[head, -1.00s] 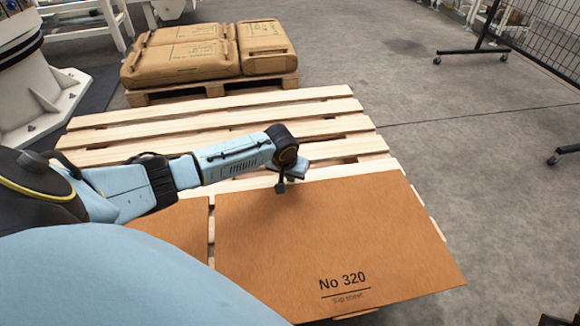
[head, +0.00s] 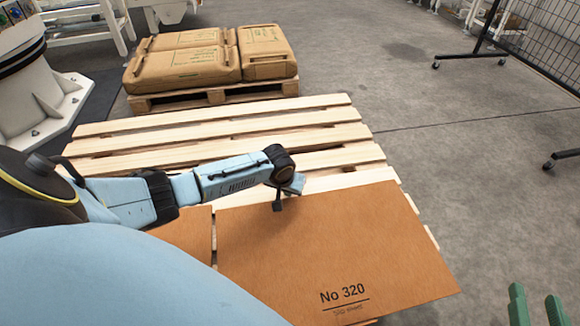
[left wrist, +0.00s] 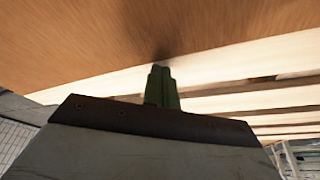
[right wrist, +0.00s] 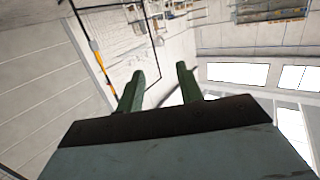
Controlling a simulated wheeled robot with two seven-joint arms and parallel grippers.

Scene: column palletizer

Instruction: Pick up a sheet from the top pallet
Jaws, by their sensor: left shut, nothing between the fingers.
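A brown slip sheet (head: 330,245) marked "No 320" lies flat on the front part of the wooden top pallet (head: 215,130). A second brown sheet (head: 188,232) lies to its left, partly hidden by my body. My left gripper (head: 277,206) is over the far edge of the marked sheet, fingers pointing down. In the left wrist view its green fingers (left wrist: 161,72) are shut together and empty, close to the sheet's edge; I cannot tell if they touch it. My right gripper (head: 536,303) is open and empty at the lower right, off the pallet; it also shows in the right wrist view (right wrist: 160,78).
Behind stands another pallet (head: 215,97) with several brown sacks (head: 185,66). A white machine base (head: 45,110) stands at the far left. A mesh fence (head: 548,45) on wheeled feet is at the right.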

